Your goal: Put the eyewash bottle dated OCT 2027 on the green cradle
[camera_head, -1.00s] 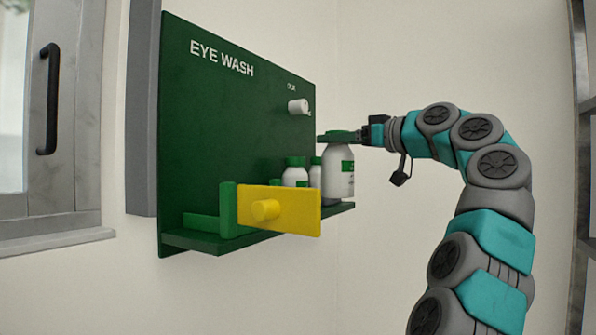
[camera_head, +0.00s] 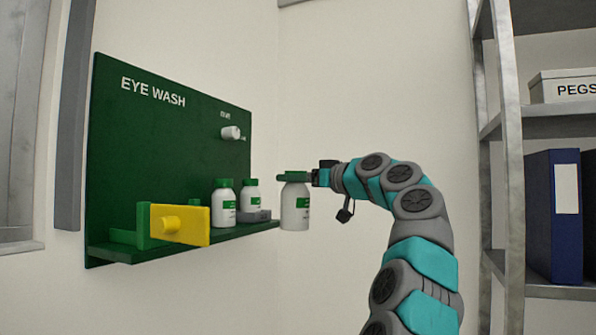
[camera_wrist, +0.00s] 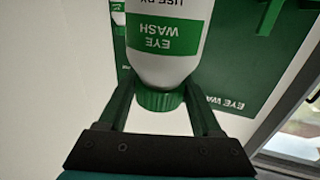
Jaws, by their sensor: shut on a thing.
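My gripper (camera_head: 296,178) is shut on the green cap of a white eyewash bottle (camera_head: 294,211), which hangs upright just past the right end of the shelf. In the wrist view, the bottle (camera_wrist: 166,65) appears upside down with its cap between the fingers (camera_wrist: 160,99); "USE BY" is partly visible, but the date is cut off. Two similar bottles stand on the shelf, one nearer (camera_head: 223,208) and one farther (camera_head: 250,196); their dates are too small to read. A low green part (camera_head: 122,236) sits at the shelf's left end; I cannot tell whether it is the cradle.
A yellow plate with a knob (camera_head: 195,226) stands at the shelf front, partly hiding things behind it. A grey block (camera_head: 256,216) is on the shelf (camera_head: 140,255). A white knob (camera_head: 230,132) sticks out from the green board (camera_head: 150,150). A metal rack (camera_head: 512,150) stands right.

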